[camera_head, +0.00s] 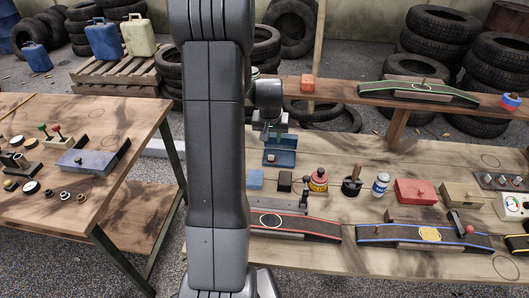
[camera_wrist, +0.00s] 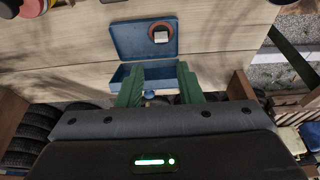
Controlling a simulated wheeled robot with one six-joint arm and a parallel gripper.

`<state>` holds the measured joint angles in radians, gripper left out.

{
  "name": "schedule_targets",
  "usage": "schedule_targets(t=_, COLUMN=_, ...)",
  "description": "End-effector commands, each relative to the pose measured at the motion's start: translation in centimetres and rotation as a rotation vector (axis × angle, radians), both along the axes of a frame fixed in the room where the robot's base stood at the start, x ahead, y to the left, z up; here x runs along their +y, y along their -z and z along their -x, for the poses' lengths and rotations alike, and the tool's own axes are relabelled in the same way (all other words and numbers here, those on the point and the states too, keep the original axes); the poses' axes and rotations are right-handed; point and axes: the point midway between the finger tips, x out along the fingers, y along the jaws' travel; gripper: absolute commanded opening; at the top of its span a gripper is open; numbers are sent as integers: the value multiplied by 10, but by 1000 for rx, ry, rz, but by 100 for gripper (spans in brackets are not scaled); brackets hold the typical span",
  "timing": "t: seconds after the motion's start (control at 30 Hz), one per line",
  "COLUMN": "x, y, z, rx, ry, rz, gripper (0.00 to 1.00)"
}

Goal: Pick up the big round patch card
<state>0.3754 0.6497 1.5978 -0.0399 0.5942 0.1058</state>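A blue open tin (camera_head: 287,158) stands on the wooden bench, just below my gripper. In the wrist view the tin (camera_wrist: 128,42) shows two parts, one above the other. A brown round patch with a pale square on it, possibly the big round patch card (camera_wrist: 161,34), lies on the upper part. The pale piece also shows in the head view (camera_head: 271,158). My gripper (camera_wrist: 160,96) has its green fingers apart over the tin's lower part, clear of the round patch. A small blue and dark thing shows between the fingers; I cannot tell what it is.
A raised shelf (camera_head: 345,92) runs behind. A side table (camera_head: 120,112) stands left. My arm hides part of the bench.

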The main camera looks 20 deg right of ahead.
Motion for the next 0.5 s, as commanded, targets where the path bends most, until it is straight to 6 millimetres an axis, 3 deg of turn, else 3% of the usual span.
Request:
schedule_targets(t=0.3, x=-6, y=51, z=-13, rx=4, ry=-1, rz=-1, gripper=33)
schedule_targets(t=0.5, x=-9, y=69, z=-19, rx=3, ry=-1, rz=-1, gripper=33)
